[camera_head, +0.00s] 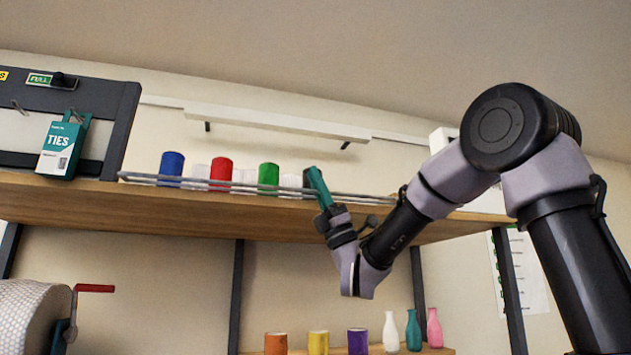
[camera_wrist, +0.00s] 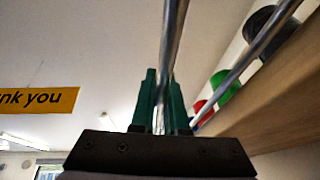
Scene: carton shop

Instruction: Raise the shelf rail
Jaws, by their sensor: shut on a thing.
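The shelf rail (camera_head: 240,187) is a thin metal wire rail along the front edge of the upper wooden shelf (camera_head: 140,205). It stands in front of a row of cups. My gripper (camera_head: 316,182) has green fingers and is at the right part of the rail. In the wrist view a metal rod of the rail (camera_wrist: 174,40) runs between the fingers of my gripper (camera_wrist: 163,100), which are shut on it. A second rod (camera_wrist: 250,55) runs beside it, nearer the shelf. The exact contact is partly hidden by the fingers.
Blue (camera_head: 172,164), red (camera_head: 221,170) and green cups (camera_head: 268,175) stand behind the rail with white ones between. A TIES box (camera_head: 60,148) hangs at left. Below, more cups and bottles (camera_head: 413,330) stand on a lower shelf. Dark posts (camera_head: 236,290) support the shelf.

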